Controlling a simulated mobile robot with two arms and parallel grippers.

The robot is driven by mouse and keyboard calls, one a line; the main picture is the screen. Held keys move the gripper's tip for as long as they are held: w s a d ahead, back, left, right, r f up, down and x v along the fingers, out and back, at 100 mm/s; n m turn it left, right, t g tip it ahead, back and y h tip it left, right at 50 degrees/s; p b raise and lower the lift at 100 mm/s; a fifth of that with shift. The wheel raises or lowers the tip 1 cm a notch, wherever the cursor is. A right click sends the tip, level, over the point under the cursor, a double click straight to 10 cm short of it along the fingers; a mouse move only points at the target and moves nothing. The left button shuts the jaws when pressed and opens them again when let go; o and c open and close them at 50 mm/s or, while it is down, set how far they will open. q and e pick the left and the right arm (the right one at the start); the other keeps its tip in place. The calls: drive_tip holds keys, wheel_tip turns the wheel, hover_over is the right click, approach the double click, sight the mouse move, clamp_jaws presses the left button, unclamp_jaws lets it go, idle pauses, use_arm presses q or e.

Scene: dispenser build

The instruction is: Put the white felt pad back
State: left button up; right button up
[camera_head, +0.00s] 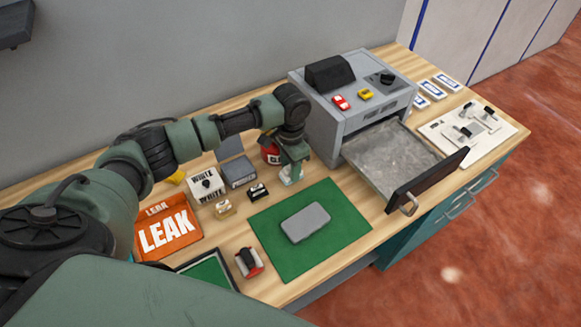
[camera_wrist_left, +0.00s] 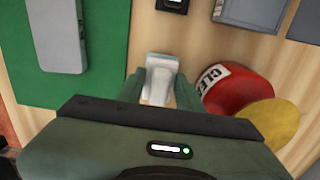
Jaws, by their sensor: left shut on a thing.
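My left gripper (camera_head: 289,174) points down at the table between the green mat and the open-drawer machine. In the left wrist view my left gripper (camera_wrist_left: 160,92) is shut on a small whitish piece, which looks like the white felt pad (camera_wrist_left: 161,66). The fingers hide part of it, and I cannot tell whether it touches the table. A green mat (camera_head: 285,257) lies just in front of the gripper, with a grey rounded block (camera_head: 305,222) on it. My right gripper is not in view.
A grey machine (camera_head: 330,125) has its drawer (camera_head: 385,150) pulled out to the right of my arm. A red round container (camera_wrist_left: 238,90) stands close beside the gripper. Small boxes and an orange LEAK pouch (camera_head: 166,230) lie left. A white board (camera_head: 470,128) lies far right.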

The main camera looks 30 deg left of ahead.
use_arm(q)
drive_tip(key=shift+f, duration=0.5)
drive_tip(key=o, duration=1.3)
drive_tip(key=shift+o, duration=0.2)
drive_tip(key=o, duration=0.6)
drive_tip(key=shift+a+r, duration=0.1)
